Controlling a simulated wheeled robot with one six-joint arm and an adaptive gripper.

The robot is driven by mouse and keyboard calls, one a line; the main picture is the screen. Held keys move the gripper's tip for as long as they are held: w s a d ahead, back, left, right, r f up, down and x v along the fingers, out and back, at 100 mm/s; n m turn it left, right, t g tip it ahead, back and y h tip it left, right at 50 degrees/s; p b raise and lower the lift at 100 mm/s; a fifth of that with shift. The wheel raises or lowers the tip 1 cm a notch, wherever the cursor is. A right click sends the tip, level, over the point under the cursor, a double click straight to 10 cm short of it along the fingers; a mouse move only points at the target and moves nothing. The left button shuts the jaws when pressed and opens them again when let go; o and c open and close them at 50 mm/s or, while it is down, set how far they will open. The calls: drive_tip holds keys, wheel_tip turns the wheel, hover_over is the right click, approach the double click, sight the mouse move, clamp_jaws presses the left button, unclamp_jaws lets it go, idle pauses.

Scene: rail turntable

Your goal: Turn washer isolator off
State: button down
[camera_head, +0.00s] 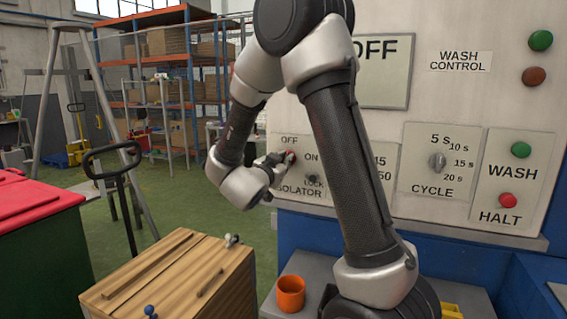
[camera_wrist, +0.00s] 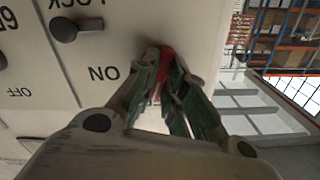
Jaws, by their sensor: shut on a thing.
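The washer isolator's red handle (camera_wrist: 160,60) is on the pale panel, beside the ON label in the wrist view. In the head view a small bit of the red handle (camera_head: 291,155) shows below the OFF label and left of ON. My gripper (camera_head: 284,160) is at the panel there. In the wrist view the fingers of my gripper (camera_wrist: 167,76) are closed around the red handle. They hide much of it, and I cannot tell exactly which label it points to. A small dark lock knob (camera_wrist: 66,29) sits by the LOCK label, apart from my fingers.
My arm hides part of the panel. To the right are the cycle knob (camera_head: 437,162), green wash button (camera_head: 521,149) and red halt button (camera_head: 508,200). An orange cup (camera_head: 291,294) stands on the ledge below.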

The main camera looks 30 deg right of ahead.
drive_tip(key=shift+f+n, duration=0.1)
drive_tip(key=shift+n, duration=1.6)
drive_tip(key=c, duration=1.5)
unclamp_jaws()
drive_tip(key=shift+s+a, duration=0.1)
drive_tip(key=shift+a, duration=0.05)
drive_tip(key=v, duration=1.1)
drive_tip(key=shift+s+a, duration=0.3)
